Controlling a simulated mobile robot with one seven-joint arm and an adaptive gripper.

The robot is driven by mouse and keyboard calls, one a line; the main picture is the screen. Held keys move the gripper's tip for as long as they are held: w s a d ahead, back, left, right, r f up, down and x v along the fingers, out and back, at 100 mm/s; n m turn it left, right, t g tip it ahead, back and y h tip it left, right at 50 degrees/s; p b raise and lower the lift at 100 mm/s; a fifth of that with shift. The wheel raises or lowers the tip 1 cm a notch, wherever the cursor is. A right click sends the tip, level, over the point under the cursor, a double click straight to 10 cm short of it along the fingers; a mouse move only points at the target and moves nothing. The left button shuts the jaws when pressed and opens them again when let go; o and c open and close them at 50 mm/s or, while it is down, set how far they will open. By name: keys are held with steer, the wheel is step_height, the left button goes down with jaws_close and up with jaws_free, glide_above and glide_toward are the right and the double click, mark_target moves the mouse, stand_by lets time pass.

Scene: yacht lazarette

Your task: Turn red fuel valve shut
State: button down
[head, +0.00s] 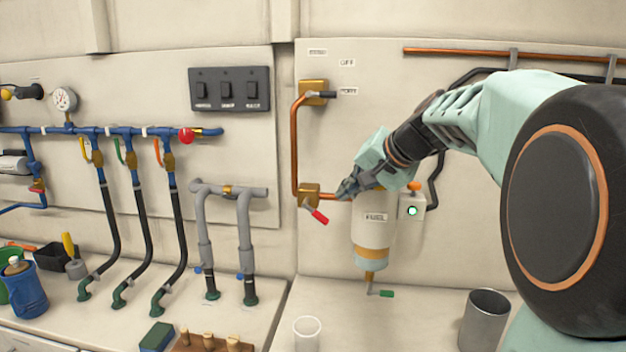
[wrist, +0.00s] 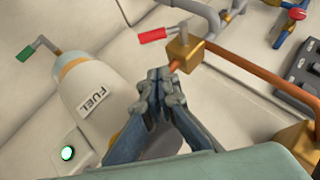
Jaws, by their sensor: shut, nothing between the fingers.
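The red fuel valve has a brass body (head: 309,190) on the copper pipe and a red-gripped lever (head: 320,217) slanting down and right in the head view. In the wrist view its brass body (wrist: 186,50) is just beyond my fingertips, and the red lever (wrist: 152,36) points left from it. My gripper (head: 346,190) is shut and empty, just right of the valve in the head view, by the short copper pipe. In the wrist view my closed fingertips (wrist: 164,76) are close to that pipe, apart from the red lever. I cannot tell whether they touch the pipe.
The white FUEL canister (head: 372,238) hangs below my gripper, with a green-handled drain lever (head: 386,293) under it. A small box with a lit green lamp (head: 412,208) is to its right. A metal cup (head: 485,318) stands on the bench.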

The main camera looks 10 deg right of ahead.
mark_target(327, 222)
steer(key=a+f, duration=0.1)
steer(key=f, duration=0.1)
steer(key=w+a+f, duration=0.1)
steer(key=a+f, duration=0.1)
steer(key=shift+f+b, duration=0.6)
steer(key=shift+b, duration=1.5)
steer(key=shift+f+t+y+b, duration=0.15)
steer(key=shift+t+y+b, duration=0.2)
steer(key=shift+b, duration=0.4)
steer(key=f+m+t+y+b, duration=0.1)
steer(key=b, duration=0.4)
steer(key=f+y+b, duration=0.1)
steer(key=y+b, duration=0.1)
steer(key=b, duration=0.3)
steer(key=shift+w+a+f+m+t, duration=0.1)
steer(key=shift+a+f+m+t, duration=0.1)
steer(key=shift+m+t, duration=0.2)
steer(key=a+f+m+t+y+b, duration=0.1)
steer(key=y+b, duration=0.1)
steer(key=b, duration=0.5)
steer(key=shift+w+a+b, duration=0.1)
steer(key=shift+w+b, duration=0.1)
steer(key=shift+b, duration=0.1)
steer(key=shift+w+a+f+b, duration=0.1)
steer(key=shift+a+f+b, duration=0.1)
steer(key=shift+b, duration=0.1)
